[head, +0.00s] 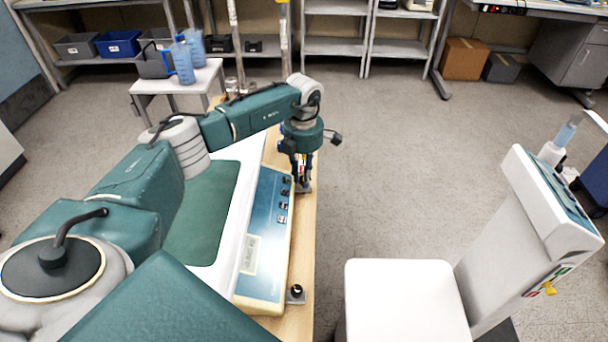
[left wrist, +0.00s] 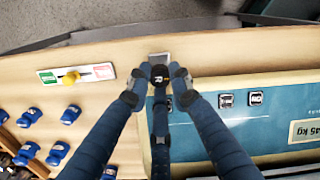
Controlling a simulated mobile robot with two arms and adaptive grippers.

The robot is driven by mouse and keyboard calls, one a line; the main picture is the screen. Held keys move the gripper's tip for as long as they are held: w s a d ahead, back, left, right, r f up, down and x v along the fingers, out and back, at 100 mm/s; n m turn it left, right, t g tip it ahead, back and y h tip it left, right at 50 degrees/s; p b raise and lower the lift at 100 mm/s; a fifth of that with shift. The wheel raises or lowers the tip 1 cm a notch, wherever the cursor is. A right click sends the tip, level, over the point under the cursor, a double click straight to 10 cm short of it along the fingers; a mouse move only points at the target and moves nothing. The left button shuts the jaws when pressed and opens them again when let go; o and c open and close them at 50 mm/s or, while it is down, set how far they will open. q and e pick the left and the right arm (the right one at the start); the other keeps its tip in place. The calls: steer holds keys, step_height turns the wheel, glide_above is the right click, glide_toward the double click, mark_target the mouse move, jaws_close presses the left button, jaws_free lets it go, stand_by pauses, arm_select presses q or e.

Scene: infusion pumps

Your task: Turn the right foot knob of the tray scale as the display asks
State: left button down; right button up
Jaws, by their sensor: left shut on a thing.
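The tray scale (head: 262,240) is a long blue-and-cream panel beside a dark green mat, with a small display (head: 250,255) whose reading is too small to make out. In the left wrist view part of the display (left wrist: 305,130) shows "45 kg". The right foot knob (left wrist: 159,74) is black, marked "R", at the scale's corner. My left gripper (head: 303,184) reaches down at the scale's far end. In the left wrist view my left gripper (left wrist: 160,80) has its fingertips shut on both sides of this knob. The other foot knob (head: 296,290) is at the near end. My right gripper is not in view.
A green-and-red plate with a yellow lever (left wrist: 72,77) lies beside the knob on the wooden table (left wrist: 120,110). Several blue pieces (left wrist: 58,152) stand farther left. A white stand (head: 405,300) is right of the table, with open floor beyond.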

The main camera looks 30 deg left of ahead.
mark_target(301, 178)
arm_select(q)
steer(key=shift+a+r, duration=0.1)
steer(key=shift+a, duration=0.2)
steer(key=c, duration=1.8)
jaws_free()
steer(key=shift+c, duration=0.2)
steer(key=shift+s, duration=0.1)
step_height(301, 178, up, 12)
